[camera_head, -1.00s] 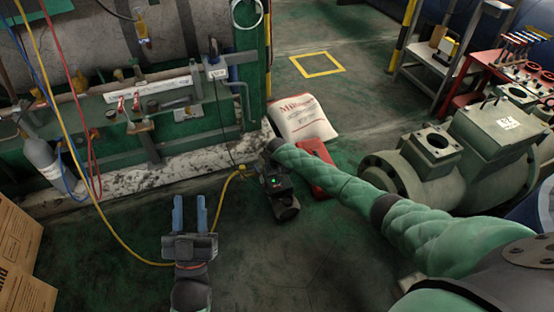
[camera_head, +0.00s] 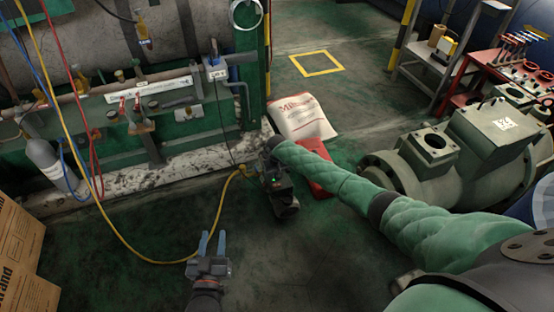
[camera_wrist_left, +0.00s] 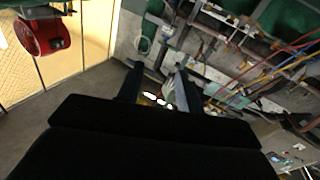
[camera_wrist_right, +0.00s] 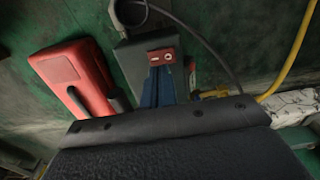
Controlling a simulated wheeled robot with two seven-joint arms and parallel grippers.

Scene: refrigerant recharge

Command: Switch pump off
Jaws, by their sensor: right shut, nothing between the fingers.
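The pump is a dark grey box on the floor, large in the right wrist view (camera_wrist_right: 140,75). A red switch plate (camera_wrist_right: 160,57) with a white round mark sits on it. My right gripper (camera_wrist_right: 160,86) is shut and empty, its blue fingers close together at the plate's edge. I cannot tell whether they touch it. In the head view the pump (camera_head: 287,208) is partly covered by my right wrist, and the right fingertips are hidden. My left gripper (camera_head: 212,240) is open and empty above the floor, left of the pump; its fingers also show in the left wrist view (camera_wrist_left: 158,85).
A red case (camera_head: 317,168) and a white sack (camera_head: 302,118) lie beside and behind the pump. A yellow hose (camera_head: 150,257) runs along the floor to the pump's left side. A large grey-green compressor (camera_head: 480,150) stands right, cardboard boxes (camera_head: 18,255) at left. Front floor is clear.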

